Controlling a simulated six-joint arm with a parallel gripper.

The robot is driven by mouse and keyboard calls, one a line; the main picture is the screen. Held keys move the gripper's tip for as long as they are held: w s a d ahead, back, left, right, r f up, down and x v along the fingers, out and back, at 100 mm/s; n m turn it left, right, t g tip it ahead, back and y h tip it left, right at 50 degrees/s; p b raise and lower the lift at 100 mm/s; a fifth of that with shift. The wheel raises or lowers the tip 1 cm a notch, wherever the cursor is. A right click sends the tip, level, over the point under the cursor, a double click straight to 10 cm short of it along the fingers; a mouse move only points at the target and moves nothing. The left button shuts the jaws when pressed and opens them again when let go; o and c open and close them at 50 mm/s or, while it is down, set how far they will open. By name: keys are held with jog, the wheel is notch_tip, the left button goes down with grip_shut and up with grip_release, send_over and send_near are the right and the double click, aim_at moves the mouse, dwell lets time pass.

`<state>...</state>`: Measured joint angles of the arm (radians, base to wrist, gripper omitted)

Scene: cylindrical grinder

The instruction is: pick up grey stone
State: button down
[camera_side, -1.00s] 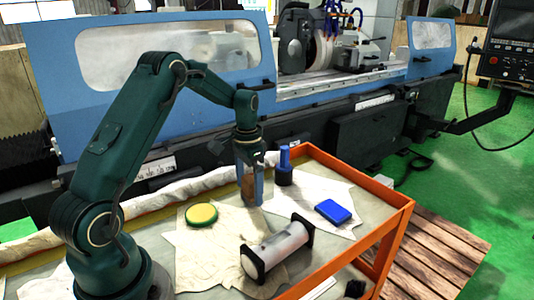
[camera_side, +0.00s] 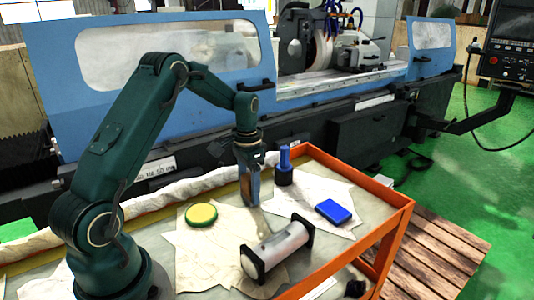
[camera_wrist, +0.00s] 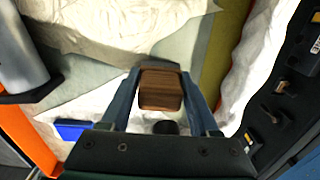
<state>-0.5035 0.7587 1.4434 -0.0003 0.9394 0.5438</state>
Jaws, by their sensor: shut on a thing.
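My gripper (camera_side: 252,196) points down over the cart top, just behind the cloth. In the wrist view my gripper (camera_wrist: 162,74) has its two blue fingers shut on the sides of a brown block (camera_wrist: 161,92) with wood-like grain. The side view shows little of the block, as a finger covers part of it. I cannot tell whether it touches the surface below. I can make out no plainly grey stone. A grey-white cylinder with black end plates (camera_side: 278,250) lies on its side at the front of the cart, apart from my gripper.
A yellow-green round tin (camera_side: 201,214) lies left of my gripper. A blue bottle-like piece (camera_side: 284,166) stands to the right, with a flat blue box (camera_side: 333,211) farther right. The orange cart rim (camera_side: 375,230) bounds the right side. The grinder (camera_side: 350,100) stands behind.

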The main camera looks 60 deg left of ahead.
aim_at(249, 176)
notch_tip(249, 176, up, 4)
jog(key=shift+f, duration=0.1)
jog(key=s+a+r, duration=0.7)
jog(key=s, duration=0.2)
jog(key=shift+s, duration=0.2)
jog(key=c, duration=1)
grip_release()
jog(key=shift+c, duration=0.2)
jog(key=shift+w+f, duration=0.1)
jog(key=shift+c, duration=1.4)
jog(key=shift+s+d+f, duration=0.55)
jog(key=shift+d+f, duration=0.35)
jog(key=shift+f, duration=0.5)
jog(key=shift+s+d+f, duration=0.6)
jog(key=shift+d+f, duration=0.35)
jog(key=shift+f, duration=0.45)
jog(key=shift+s+d+f, duration=0.55)
jog(key=shift+d+f, duration=0.35)
jog(key=shift+f, duration=0.5)
